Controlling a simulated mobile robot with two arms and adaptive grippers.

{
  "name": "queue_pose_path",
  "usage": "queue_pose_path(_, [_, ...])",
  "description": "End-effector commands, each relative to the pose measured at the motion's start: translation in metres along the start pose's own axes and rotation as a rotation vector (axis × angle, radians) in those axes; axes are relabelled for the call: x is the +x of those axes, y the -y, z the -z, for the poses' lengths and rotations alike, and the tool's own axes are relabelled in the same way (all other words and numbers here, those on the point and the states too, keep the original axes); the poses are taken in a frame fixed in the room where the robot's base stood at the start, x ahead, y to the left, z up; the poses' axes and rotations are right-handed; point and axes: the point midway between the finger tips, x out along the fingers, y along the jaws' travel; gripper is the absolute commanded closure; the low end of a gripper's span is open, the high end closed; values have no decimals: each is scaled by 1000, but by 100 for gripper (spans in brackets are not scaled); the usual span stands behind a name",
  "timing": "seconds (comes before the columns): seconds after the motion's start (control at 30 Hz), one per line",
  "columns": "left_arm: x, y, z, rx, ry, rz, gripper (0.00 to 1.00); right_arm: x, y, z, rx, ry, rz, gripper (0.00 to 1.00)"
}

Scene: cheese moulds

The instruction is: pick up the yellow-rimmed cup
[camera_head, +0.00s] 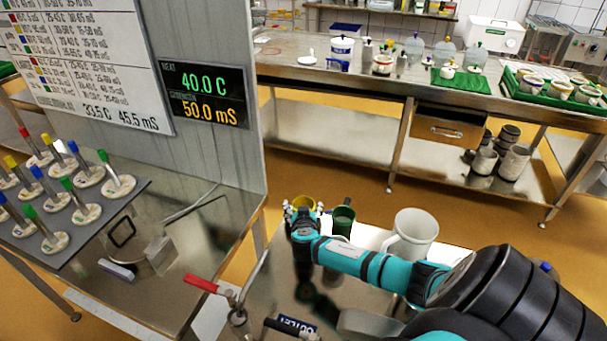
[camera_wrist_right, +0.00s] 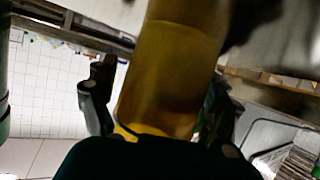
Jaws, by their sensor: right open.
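A yellow cup (camera_head: 305,201) stands just beyond the end of my right arm in the head view, partly hidden by the gripper. In the right wrist view the yellow cup (camera_wrist_right: 172,75) fills the middle and lies between the two fingers. My right gripper (camera_head: 302,209) is open around the cup. I cannot tell whether either finger touches it. The cup's base and whole rim are not clear. My left gripper is not in view.
A dark green cup (camera_head: 343,221) stands close to the right of the yellow cup. A white jug (camera_head: 413,236) stands further right. A red-handled valve (camera_head: 201,284) sticks out at the front left. A steel bench (camera_head: 340,85) stands at the back.

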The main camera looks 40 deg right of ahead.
Motion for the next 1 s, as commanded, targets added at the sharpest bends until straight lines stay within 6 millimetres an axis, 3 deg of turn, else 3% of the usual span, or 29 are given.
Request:
queue_pose_path(0.07, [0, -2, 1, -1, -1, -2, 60, 0, 0, 0, 0, 0, 0, 17])
queue_pose_path(0.6, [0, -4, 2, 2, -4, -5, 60, -1, 0, 0, 0, 1, -1, 87])
queue_pose_path(0.73, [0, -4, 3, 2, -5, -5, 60, -1, 0, 0, 0, 1, -1, 93])
queue_pose_path(1.0, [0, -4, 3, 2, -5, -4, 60, 0, 0, 0, -1, 0, -1, 94])
